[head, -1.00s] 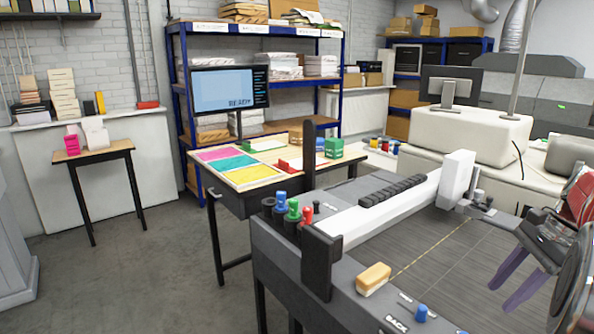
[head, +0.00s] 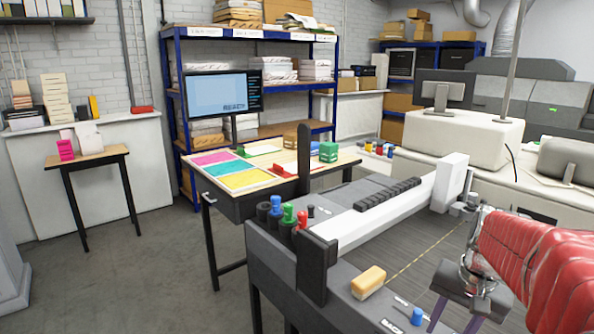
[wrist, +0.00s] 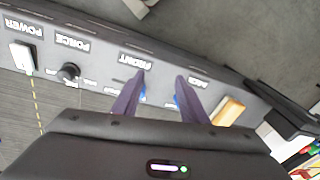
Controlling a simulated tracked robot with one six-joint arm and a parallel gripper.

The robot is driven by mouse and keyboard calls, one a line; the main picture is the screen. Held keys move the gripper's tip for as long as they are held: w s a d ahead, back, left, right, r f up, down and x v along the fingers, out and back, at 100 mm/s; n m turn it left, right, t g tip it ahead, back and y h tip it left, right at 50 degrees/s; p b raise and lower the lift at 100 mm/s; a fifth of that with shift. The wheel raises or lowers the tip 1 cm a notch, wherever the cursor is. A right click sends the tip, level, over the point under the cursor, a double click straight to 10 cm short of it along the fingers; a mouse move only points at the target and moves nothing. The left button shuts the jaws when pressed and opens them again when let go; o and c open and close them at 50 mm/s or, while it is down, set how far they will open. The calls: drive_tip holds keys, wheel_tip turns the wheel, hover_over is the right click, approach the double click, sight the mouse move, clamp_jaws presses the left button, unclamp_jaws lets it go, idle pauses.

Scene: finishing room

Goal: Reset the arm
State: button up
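My arm, in a red sleeve (head: 540,255), reaches in from the right of the head view. My gripper (head: 455,318) hangs over the dark slatted bed of the grey machine (head: 350,205), its purple fingers partly cut off by the lower edge. In the wrist view my gripper (wrist: 160,80) shows two purple fingers spread apart with nothing between them. Beyond the fingers is the machine's control edge (wrist: 100,45), with upside-down labels such as POWER, FORCE and FRONT. The fingers partly hide blue knobs there.
A tan block (head: 368,282) and a blue knob (head: 417,316) sit on the machine's near edge. An upright black post (head: 305,160) and capped bottles (head: 283,212) stand at its left end. A table with coloured sheets (head: 240,178) is behind.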

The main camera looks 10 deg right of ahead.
drive_tip(key=s+a+r+n+t, duration=0.1)
drive_tip(key=s+a+n, duration=0.1)
drive_tip(key=a, duration=0.5)
drive_tip(key=s+a+n+t, duration=0.1)
drive_tip(key=a+n, duration=0.3)
drive_tip(key=a, duration=0.4)
drive_tip(key=s+a+r+n+t, duration=0.1)
drive_tip(key=s+a+n+t, duration=0.1)
drive_tip(key=a, duration=0.5)
drive_tip(key=shift+s+a+r+n, duration=0.35)
drive_tip(key=shift+s+n, duration=0.55)
drive_tip(key=shift+s, duration=0.15)
drive_tip(key=shift+c, duration=1)
drive_tip(key=shift+d, duration=0.15)
